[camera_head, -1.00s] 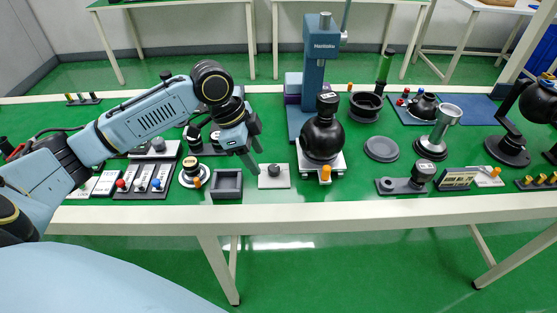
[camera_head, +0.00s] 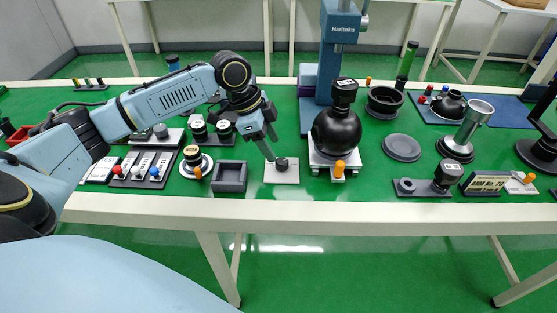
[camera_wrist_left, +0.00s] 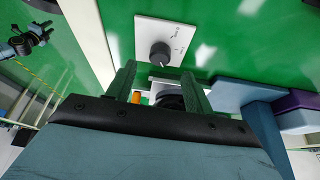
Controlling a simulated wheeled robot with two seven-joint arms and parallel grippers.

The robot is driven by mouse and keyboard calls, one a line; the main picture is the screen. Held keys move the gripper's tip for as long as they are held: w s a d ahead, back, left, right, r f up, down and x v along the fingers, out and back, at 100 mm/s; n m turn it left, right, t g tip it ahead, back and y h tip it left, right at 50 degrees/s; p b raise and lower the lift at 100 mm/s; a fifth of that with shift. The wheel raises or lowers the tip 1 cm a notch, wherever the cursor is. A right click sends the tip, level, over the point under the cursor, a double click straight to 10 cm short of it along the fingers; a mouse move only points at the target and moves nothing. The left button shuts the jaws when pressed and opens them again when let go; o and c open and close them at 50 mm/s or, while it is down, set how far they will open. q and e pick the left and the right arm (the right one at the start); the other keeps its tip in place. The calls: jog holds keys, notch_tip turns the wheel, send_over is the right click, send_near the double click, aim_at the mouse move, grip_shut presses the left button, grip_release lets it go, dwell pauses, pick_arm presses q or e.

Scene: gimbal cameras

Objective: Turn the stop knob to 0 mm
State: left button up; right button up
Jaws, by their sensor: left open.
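A small dark round knob (camera_head: 281,163) stands on a white square plate (camera_head: 291,176) near the front of the green table. In the left wrist view the knob (camera_wrist_left: 160,53) has a light pointer line on its edge, and the plate (camera_wrist_left: 183,32) carries small dark marks too small to read. My left gripper (camera_head: 271,153) points down just behind and left of the knob, its tips close to it. In the left wrist view its two fingers (camera_wrist_left: 159,80) are spread, with nothing held between them, and the knob lies beyond their tips. My right gripper is not in view.
A grey square tray (camera_head: 230,188) is left of the plate. A black sphere (camera_head: 336,133) on a white base (camera_head: 318,160) with an orange knob (camera_head: 339,168) is to the right, before a blue press (camera_head: 340,25). Switch panels (camera_head: 139,170) crowd the left.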

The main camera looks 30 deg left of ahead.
aim_at(280, 161)
pick_arm(q)
jog(key=shift+b+x, duration=0.55)
jog(key=shift+x, duration=2.1)
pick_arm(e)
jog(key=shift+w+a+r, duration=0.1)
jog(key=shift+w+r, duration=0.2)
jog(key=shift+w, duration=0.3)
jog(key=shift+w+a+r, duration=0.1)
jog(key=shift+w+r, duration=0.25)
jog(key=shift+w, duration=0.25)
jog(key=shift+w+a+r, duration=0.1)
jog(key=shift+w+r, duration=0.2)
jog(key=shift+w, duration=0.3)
pick_arm(q)
jog(key=c, duration=1)
